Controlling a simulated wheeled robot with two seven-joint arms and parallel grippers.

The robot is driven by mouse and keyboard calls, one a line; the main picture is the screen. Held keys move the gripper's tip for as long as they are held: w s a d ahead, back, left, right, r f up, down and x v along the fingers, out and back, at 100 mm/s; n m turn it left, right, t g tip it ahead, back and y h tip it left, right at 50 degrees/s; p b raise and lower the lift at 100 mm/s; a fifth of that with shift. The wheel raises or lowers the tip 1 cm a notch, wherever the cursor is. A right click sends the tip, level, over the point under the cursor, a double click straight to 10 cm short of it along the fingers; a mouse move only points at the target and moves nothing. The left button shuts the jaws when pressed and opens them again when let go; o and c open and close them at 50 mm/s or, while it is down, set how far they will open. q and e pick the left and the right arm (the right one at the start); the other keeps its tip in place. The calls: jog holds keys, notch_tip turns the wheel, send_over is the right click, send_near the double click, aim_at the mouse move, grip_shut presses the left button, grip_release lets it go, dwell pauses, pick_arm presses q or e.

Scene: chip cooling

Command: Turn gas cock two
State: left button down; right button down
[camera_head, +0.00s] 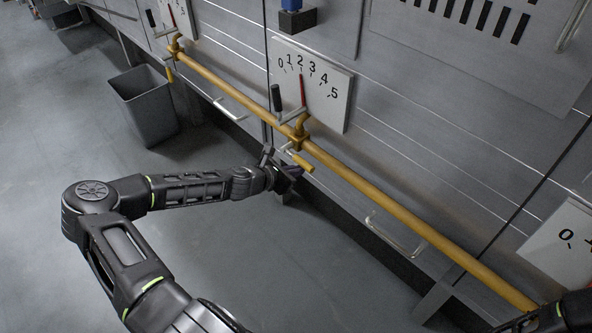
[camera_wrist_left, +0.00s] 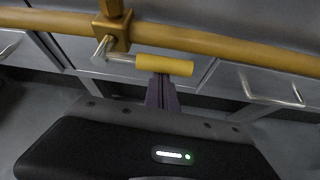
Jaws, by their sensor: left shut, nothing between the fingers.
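A gas cock with a yellow-sleeved handle (camera_head: 303,162) sits on the yellow pipe (camera_head: 365,192) below a white dial plate (camera_head: 330,105) numbered 0 to 5. The dial's red needle (camera_head: 302,90) points up near 2. My left gripper (camera_head: 291,171) is shut and empty, just below and beside the handle. In the left wrist view the yellow handle (camera_wrist_left: 165,65) lies sideways from the valve block (camera_wrist_left: 112,32), and the closed fingertips (camera_wrist_left: 162,90) are right under it. I cannot tell whether they touch. Part of my right arm shows at the lower right; its gripper is not visible.
A grey bin (camera_head: 145,105) stands by the cabinets at the left. Another dial plate (camera_head: 565,242) is at the right, and another gas cock (camera_head: 173,55) is at the upper left. Metal bar handles (camera_head: 395,237) stick out from the cabinet fronts. The floor at left is open.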

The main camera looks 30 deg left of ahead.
pick_arm(q)
jog(key=shift+a, duration=0.1)
jog(key=shift+w+a+f, duration=0.1)
jog(key=shift+w+a, duration=0.15)
jog(key=shift+a, duration=0.4)
pick_arm(e)
jog(key=shift+f, duration=0.1)
